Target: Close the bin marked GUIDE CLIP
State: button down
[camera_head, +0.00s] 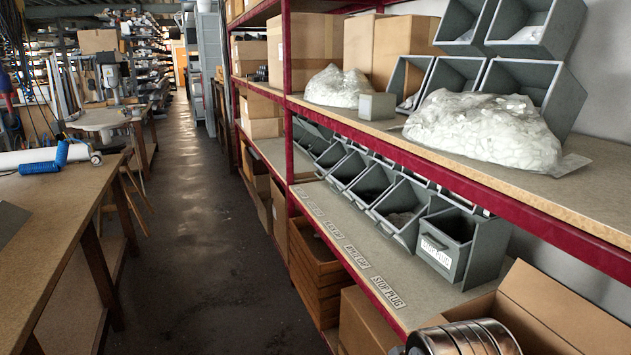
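A row of grey bins runs along the middle shelf (345,250) of the red rack. The nearest bin (437,262) stands forward with its top open; its front label seems to read STOP PLUG. The bin beside it (392,228) and several others farther back, such as this one (345,170), look tilted with open tops. Labels lie along the shelf's front strip: the nearest (388,292) reads STOP PLUG, and the one behind it (357,257) is hard to read. I cannot make out GUIDE CLIP on any label. My gripper is not in view.
Clear plastic bags (485,130) and more grey bins (535,85) sit on the upper shelf. An open cardboard box (560,310) and a ribbed metal cylinder (465,338) are at lower right. A workbench (60,220) stands left; the aisle floor (200,240) between is clear.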

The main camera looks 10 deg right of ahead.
aim_at(354, 166)
jog(key=u, duration=0.3)
jog(key=i, duration=0.7)
jog(key=u, duration=0.55)
jog(key=i, duration=2.5)
jog(key=z, duration=0.1)
